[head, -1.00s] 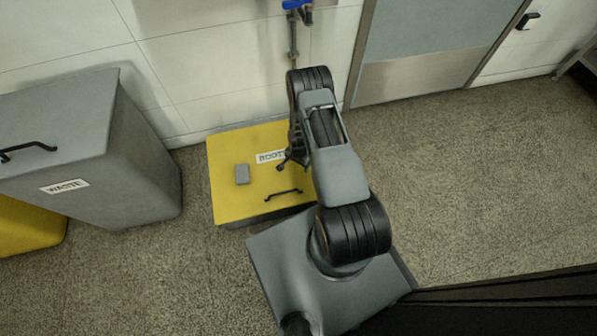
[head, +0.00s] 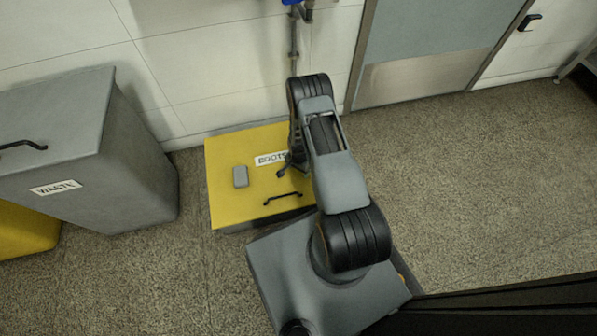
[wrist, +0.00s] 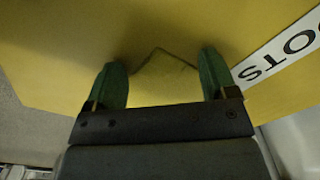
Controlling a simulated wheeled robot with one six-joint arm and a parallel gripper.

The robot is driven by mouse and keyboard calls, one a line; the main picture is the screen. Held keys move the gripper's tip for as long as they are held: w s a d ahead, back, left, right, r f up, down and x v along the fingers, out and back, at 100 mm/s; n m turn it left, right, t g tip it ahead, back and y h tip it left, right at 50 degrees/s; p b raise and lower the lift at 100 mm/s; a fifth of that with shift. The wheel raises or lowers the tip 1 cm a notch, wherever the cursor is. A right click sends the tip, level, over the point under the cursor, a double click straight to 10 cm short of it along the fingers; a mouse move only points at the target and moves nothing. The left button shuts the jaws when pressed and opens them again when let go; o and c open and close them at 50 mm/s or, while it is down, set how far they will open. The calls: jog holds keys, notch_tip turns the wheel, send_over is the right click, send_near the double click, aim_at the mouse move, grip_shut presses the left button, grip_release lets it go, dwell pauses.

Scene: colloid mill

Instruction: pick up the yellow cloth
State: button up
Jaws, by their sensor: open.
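The yellow cloth (wrist: 165,80) shows in the wrist view as a flat yellow patch with a dark-edged corner. It lies on the yellow lid of the boots box (head: 228,208) and nearly matches its colour. My gripper (wrist: 162,66) is open, with its two green fingers on either side of the cloth's visible corner. Nothing is held. The near part of the cloth is hidden behind the gripper body. In the head view I cannot make out the cloth; my arm covers part of the lid.
A small grey block (head: 240,176) lies on the lid, left of the BOOTS label (head: 271,159). A black handle (head: 283,198) is at the lid's front. A grey waste bin (head: 130,160) stands to the left. The wall is behind; floor on the right is clear.

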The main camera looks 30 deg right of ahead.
jog(key=c, duration=1.3)
jog(key=shift+c, duration=0.4)
notch_tip(320, 180, up, 12)
jog(key=p, duration=0.8)
jog(key=shift+p, duration=0.3)
grip_shut()
notch_tip(320, 180, up, 9)
jog(key=p, duration=0.6)
jog(key=shift+r, duration=0.1)
